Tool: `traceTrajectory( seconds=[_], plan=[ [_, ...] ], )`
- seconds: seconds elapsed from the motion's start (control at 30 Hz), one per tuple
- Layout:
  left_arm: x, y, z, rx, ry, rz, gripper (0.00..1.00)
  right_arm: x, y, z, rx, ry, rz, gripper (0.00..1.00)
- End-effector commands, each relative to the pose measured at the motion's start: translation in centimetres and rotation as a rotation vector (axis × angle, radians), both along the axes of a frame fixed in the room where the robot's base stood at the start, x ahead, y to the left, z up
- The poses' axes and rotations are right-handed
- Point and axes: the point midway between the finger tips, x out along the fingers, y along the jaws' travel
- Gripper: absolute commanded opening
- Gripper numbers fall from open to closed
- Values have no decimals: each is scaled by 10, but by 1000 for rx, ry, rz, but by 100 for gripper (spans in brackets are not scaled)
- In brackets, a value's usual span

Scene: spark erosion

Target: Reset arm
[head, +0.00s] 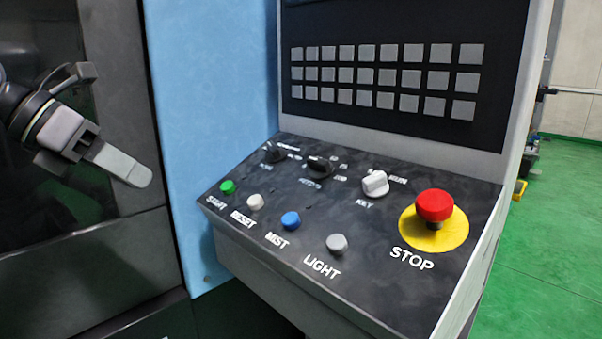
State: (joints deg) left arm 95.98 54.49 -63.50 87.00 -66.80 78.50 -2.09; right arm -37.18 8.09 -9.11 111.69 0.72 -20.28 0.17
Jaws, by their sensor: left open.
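My left gripper (122,165) is at the left of the head view, in front of the machine's dark door. It is open and empty, with one grey finger showing clearly and pointing right and down. It is apart from the control panel (400,285), to the left of its buttons. My right gripper is not in view.
The sloped panel carries a green START button (227,187), a white RESET button (254,202), a blue MIST button (290,220), a grey LIGHT button (337,243), knobs and a red STOP button (434,206). A keypad (385,80) stands above. Green floor (550,260) lies at right.

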Motion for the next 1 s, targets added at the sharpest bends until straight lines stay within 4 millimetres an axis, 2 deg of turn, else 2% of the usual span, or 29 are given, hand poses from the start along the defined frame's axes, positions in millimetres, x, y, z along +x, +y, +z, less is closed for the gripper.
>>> traceTrajectory(
  seconds=[0.03, 0.2, 0.5, 0.77, 1.0],
  plan=[
    [1, -9, -16, -59, 32, -12, 43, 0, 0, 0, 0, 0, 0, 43],
    [2, -36, -51, -279, 120, -19, 43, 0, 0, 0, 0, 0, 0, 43],
    [2, -57, -104, -662, 299, 84, 43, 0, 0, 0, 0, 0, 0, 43],
    [3, -50, -154, -961, 464, 286, 43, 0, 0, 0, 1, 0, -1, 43],
    [0, -24, -212, -1187, 612, 559, 43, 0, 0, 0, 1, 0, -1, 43]
  ],
)
